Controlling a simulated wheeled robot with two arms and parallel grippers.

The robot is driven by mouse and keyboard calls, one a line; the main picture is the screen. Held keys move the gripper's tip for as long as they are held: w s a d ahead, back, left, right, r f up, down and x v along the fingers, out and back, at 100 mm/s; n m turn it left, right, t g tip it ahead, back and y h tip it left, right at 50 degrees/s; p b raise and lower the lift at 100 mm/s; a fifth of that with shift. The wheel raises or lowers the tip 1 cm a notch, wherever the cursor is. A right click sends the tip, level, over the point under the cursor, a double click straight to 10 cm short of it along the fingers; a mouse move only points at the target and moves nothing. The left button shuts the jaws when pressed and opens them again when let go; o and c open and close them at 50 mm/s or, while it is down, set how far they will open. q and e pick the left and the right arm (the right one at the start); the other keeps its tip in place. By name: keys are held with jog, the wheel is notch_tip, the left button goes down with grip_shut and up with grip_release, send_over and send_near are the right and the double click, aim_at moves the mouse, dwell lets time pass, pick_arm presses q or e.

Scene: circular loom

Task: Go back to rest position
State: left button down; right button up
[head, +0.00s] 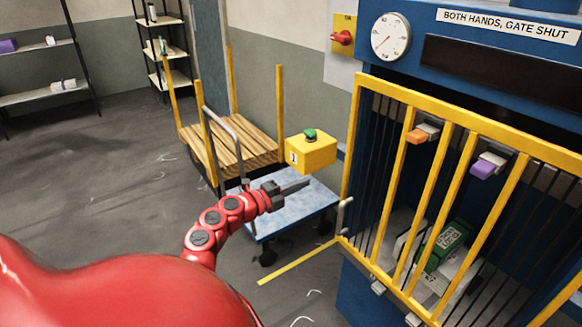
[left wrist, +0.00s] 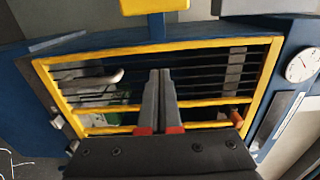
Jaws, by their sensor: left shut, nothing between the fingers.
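My left gripper (head: 296,186) is in the middle of the head view, on a red arm stretched out from the lower left. It appears over the blue-topped cart, left of the yellow gate. Its fingers are together and hold nothing. In the left wrist view, the closed fingers (left wrist: 160,78) point toward the yellow-framed gate (left wrist: 90,110). The gate (head: 435,120) also shows in the head view, closed across the front of the blue machine. A green box-like object (head: 446,245) lies behind its bars. My right gripper is not in view.
A yellow box with a green button (head: 311,152) stands beside the gate. The blue-topped cart (head: 300,205) is below my left gripper. A wooden-slatted trolley (head: 245,145) with yellow posts stands behind. Shelves (head: 40,95) are at the back left. The floor at the left is clear.

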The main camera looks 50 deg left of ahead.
pick_arm(q)
jog(key=shift+s+a+f, duration=0.1)
jog(key=shift+s+a, duration=0.05)
jog(key=shift+s, duration=0.7)
jog(key=shift+s+a, duration=0.1)
jog(key=shift+s, duration=0.75)
